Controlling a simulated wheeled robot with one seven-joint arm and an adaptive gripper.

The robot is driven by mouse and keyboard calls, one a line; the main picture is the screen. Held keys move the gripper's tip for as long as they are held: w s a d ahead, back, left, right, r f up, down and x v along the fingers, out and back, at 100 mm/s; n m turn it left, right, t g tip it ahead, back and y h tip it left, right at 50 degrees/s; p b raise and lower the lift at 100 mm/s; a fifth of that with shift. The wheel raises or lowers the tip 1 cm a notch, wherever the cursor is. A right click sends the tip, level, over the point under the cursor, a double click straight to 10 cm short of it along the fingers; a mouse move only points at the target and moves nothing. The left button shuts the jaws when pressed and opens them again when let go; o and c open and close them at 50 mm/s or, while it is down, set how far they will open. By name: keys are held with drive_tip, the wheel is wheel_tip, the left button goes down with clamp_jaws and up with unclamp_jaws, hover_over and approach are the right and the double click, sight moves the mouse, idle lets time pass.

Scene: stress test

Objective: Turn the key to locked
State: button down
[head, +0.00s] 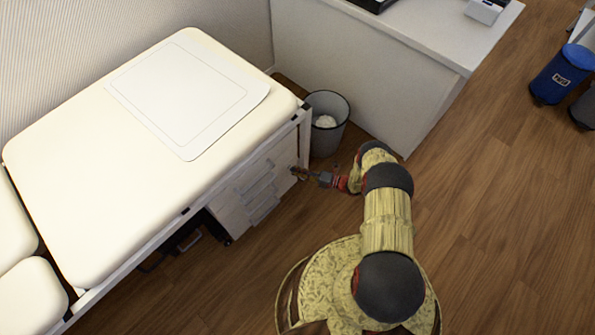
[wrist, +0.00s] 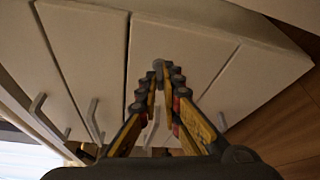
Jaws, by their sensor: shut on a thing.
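The white drawer cabinet (head: 240,190) stands under the end of the padded bed, and its drawer fronts (wrist: 85,50) fill much of the wrist view. My gripper (head: 300,173) reaches the cabinet front near its right edge. In the wrist view my gripper (wrist: 160,76) has its fingers drawn together at the tips against one drawer front. A small grey piece, seemingly the key (wrist: 158,63), shows between the fingertips. The fingers hide most of the key and the lock, so I cannot tell which way the key is turned.
Bar handles (wrist: 93,120) stick out from the drawer fronts close to my fingers. A waste bin (head: 328,135) stands just behind my gripper, by the white desk (head: 370,65). The padded bed (head: 110,180) overhangs the cabinet.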

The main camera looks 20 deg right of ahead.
drive_tip(key=shift+f+m+t+y, duration=0.15)
drive_tip(key=shift+m+t+y, duration=0.25)
drive_tip(key=shift+m, duration=0.9)
drive_tip(key=shift+w+d, duration=0.1)
drive_tip(key=c, duration=2)
unclamp_jaws()
drive_tip(key=v, duration=1.2)
drive_tip(key=shift+f, duration=0.1)
